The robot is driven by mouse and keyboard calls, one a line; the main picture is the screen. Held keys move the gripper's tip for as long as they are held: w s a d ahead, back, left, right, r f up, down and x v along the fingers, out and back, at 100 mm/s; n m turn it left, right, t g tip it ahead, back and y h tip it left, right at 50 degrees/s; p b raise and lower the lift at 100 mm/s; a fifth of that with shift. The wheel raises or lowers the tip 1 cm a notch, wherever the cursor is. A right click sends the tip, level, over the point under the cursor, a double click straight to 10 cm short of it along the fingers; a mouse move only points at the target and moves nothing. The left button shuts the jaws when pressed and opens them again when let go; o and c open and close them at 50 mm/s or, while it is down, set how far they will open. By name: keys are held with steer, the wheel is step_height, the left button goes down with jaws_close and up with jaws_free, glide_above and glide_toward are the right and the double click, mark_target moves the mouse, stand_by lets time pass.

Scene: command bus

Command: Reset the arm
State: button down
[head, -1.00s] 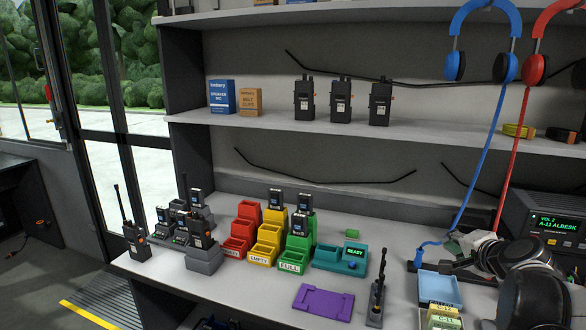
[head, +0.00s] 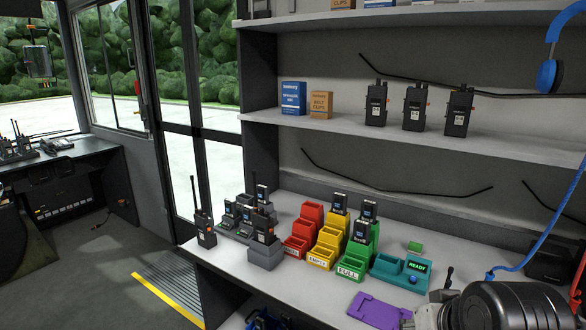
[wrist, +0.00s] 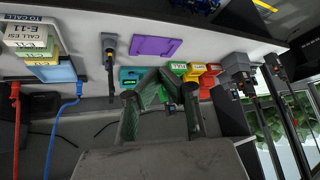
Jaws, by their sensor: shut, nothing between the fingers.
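My gripper (wrist: 160,80) shows in the wrist view with its two dark green fingers shut and nothing between them. It hangs in front of the shelf counter, apart from the items on it as far as I can see. In the head view part of my arm (head: 510,302) shows at the bottom right as a black rounded link; the fingers are not clear there.
The counter (head: 290,298) carries red (head: 304,232), yellow (head: 327,246) and green bins (head: 360,258), a teal READY box (head: 402,270), a purple plate (head: 380,310) and several radios. Blue (wrist: 52,135) and red cords (wrist: 15,130) hang left in the wrist view. Floor at left is open.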

steer(key=shift+s+a+n+g, duration=0.15)
steer(key=shift+s+a+n, duration=0.1)
steer(key=shift+s, duration=0.3)
steer(key=shift+s+a+n+g, duration=0.15)
steer(key=shift+s+n, duration=0.1)
steer(key=shift+s, duration=0.25)
stand_by(1.2)
